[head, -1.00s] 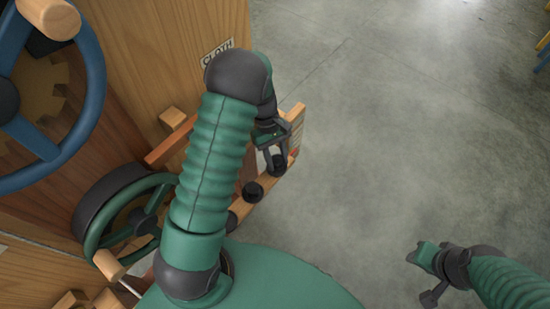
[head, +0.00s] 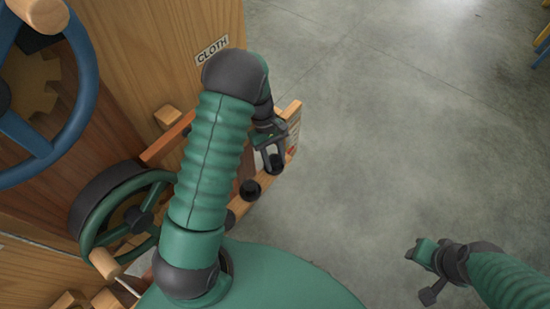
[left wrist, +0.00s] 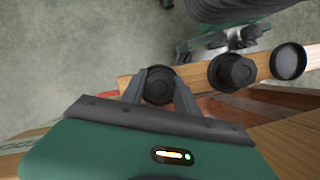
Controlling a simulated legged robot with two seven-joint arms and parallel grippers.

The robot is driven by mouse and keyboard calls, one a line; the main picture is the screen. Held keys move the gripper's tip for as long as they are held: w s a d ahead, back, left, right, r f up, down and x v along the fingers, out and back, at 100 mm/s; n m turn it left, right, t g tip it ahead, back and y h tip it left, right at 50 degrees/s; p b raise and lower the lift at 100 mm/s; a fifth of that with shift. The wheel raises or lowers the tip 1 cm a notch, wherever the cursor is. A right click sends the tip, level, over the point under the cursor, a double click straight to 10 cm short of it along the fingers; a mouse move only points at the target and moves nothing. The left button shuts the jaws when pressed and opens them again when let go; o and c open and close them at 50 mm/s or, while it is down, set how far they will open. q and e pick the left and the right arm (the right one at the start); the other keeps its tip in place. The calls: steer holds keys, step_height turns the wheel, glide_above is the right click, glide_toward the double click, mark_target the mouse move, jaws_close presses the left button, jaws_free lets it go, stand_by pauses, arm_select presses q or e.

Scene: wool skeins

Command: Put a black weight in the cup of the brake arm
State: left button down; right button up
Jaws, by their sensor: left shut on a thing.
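My left gripper (head: 273,160) is at the far end of a wooden rail. In the left wrist view its two fingers (left wrist: 160,92) are on either side of a black faceted weight (left wrist: 160,84) and shut on it. This weight (head: 275,163) still appears to be at the rail. A second black weight (left wrist: 232,71) sits beside it on the rail, and shows in the head view (head: 250,190). I cannot clearly make out the brake arm's cup. My right gripper (head: 425,268) is over the floor at lower right, away from the weights; its jaw opening is unclear.
The wooden rail (left wrist: 260,68) also bears a dark round hollow or disc (left wrist: 289,61). A green-spoked wheel (head: 112,222), a blue wheel (head: 78,115) and a wooden panel labelled CLOTH (head: 212,51) stand at left. A reddish bar (head: 165,145) runs behind my left arm.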

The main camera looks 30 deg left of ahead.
arm_select(q)
steer(key=shift+a+f, duration=0.25)
steer(key=shift+f, duration=0.1)
steer(key=shift+d, duration=0.15)
